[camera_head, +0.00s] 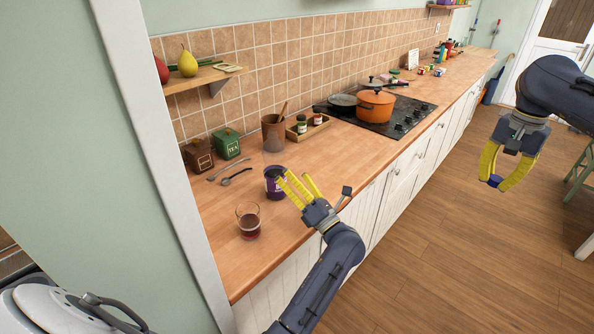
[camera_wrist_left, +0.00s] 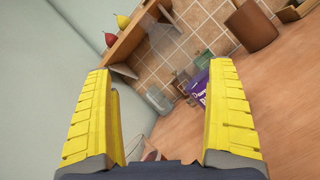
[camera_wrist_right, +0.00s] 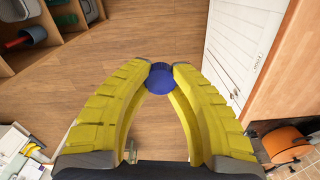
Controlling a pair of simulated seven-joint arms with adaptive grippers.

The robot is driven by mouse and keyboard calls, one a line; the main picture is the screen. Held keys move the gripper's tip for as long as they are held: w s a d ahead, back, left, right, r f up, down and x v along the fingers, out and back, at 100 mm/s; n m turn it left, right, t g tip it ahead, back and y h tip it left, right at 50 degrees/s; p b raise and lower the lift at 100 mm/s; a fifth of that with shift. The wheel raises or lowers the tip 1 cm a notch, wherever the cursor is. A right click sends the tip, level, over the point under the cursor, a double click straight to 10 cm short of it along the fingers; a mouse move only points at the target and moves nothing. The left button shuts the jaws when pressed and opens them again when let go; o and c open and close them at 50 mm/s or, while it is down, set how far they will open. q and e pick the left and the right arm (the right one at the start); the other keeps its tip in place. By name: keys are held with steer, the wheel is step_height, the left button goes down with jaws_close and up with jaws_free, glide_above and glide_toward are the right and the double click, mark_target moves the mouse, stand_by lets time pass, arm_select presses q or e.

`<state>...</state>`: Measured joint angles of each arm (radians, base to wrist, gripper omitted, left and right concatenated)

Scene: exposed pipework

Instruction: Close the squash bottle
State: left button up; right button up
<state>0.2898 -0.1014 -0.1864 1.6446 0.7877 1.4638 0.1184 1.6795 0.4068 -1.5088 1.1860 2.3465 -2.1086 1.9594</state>
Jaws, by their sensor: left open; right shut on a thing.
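The squash bottle (camera_head: 273,186), with a dark purple label, stands on the wooden worktop. Its label also shows in the left wrist view (camera_wrist_left: 201,84); its mouth is not clearly visible. My left gripper (camera_head: 294,178) is open and empty, with its yellow fingertips close to the bottle on its right side; I cannot tell if they touch. My right gripper (camera_head: 490,181) is shut on a blue cap (camera_wrist_right: 160,80), held between its fingertips. It hangs over the floor, well away from the worktop and the bottle.
A glass (camera_head: 248,222) of dark red drink stands in front of the bottle. An orange pot (camera_head: 375,106) sits on the hob. A shelf (camera_head: 203,78) juts from the wall.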

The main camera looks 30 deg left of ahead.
mark_target(281, 175)
arm_select(q)
steer(key=a+n+g+h, duration=0.1)
steer(key=n, duration=0.1)
steer(key=a+f+n+g+h, duration=0.1)
steer(key=a+n+h, duration=0.1)
steer(key=w+a+n+g+h, duration=0.1)
steer(key=shift+a+f+n+h, duration=0.2)
steer(key=shift+a+n+h, duration=0.1)
steer(key=shift+a+n, duration=0.1)
steer(key=shift+w+f+n+h, duration=0.25)
steer(key=shift+n+h, duration=0.1)
steer(key=shift+h, duration=0.2)
steer(key=shift+w+f+n+h, duration=0.2)
steer(key=shift+n+h, duration=0.15)
steer(key=shift+h, duration=0.2)
steer(key=shift+w+d+f+n+h, duration=0.25)
steer(key=shift+w+d+n+h, duration=0.15)
steer(key=shift+h, duration=0.6)
arm_select(e)
steer(key=shift+w+d+f, duration=0.1)
steer(key=shift+d+f, duration=0.25)
steer(key=shift+d, duration=0.3)
steer(key=shift+w+d+f, duration=0.1)
steer(key=shift+d+f, duration=0.3)
steer(key=shift+d, duration=0.2)
steer(key=shift+w+d+f, duration=0.1)
steer(key=shift+d+f, duration=0.25)
steer(key=shift+d, duration=0.3)
arm_select(q)
steer(key=shift+a, duration=0.1)
